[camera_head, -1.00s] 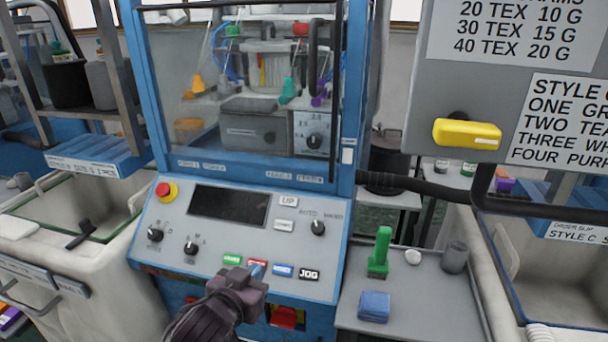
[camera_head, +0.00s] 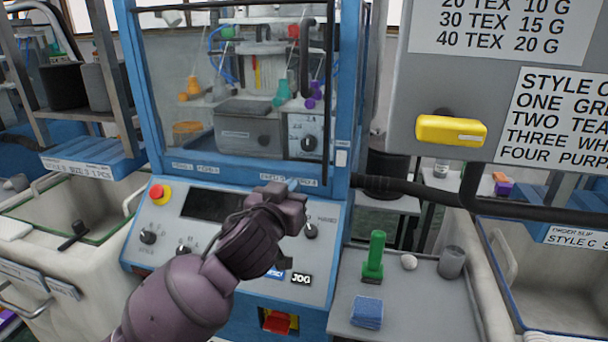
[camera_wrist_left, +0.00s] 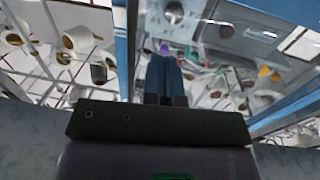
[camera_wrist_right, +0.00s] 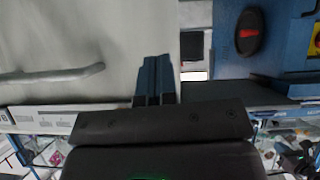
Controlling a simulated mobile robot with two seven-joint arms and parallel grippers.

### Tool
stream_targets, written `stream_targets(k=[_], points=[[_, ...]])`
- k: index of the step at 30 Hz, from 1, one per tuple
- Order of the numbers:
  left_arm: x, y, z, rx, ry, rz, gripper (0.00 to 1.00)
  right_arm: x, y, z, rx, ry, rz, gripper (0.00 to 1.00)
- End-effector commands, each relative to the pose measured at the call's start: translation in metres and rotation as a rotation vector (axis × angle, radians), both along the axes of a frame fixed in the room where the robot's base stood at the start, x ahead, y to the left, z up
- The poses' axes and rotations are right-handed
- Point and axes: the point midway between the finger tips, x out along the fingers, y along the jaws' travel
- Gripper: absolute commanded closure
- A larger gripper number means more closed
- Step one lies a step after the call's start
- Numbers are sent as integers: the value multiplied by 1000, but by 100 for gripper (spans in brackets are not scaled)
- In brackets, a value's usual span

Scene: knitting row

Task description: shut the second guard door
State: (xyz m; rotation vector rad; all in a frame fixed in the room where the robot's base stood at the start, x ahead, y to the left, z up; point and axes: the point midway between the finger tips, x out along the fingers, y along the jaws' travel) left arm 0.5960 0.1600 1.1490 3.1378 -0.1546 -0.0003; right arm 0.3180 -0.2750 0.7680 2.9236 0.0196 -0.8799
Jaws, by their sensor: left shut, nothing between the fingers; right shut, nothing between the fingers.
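The clear guard door (camera_head: 195,90) sits in the blue frame of the machine in front of me. Its long dark vertical handle (camera_head: 308,85) is on the right side. I cannot tell if the door is fully flush with the frame. My left gripper (camera_head: 292,184) is shut and empty, just in front of the lower door edge, below the handle. Its closed fingers show in the left wrist view (camera_wrist_left: 165,75), with the clear pane beyond. My right gripper (camera_wrist_right: 154,78) is shut and empty in the right wrist view, and is not seen in the head view.
The control panel below the door has a red stop button (camera_head: 157,191) and knobs, partly hidden by my left arm. A side shelf (camera_head: 405,300) at right holds a green-handled tool (camera_head: 374,256) and a blue block (camera_head: 367,312). A grey box with a yellow handle (camera_head: 451,131) hangs upper right.

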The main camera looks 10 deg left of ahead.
Motion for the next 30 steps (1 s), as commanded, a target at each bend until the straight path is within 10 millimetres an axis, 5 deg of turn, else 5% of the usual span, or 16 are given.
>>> stream_targets(k=[12, 30], points=[[63, -6, 0, 1, 0, 0, 100, -1, -1, -2, -3, 2, 1, 100], [74, -7, 0, -1, 0, 3, 100, -1, -2, -3, -5, 3, 2, 100]])
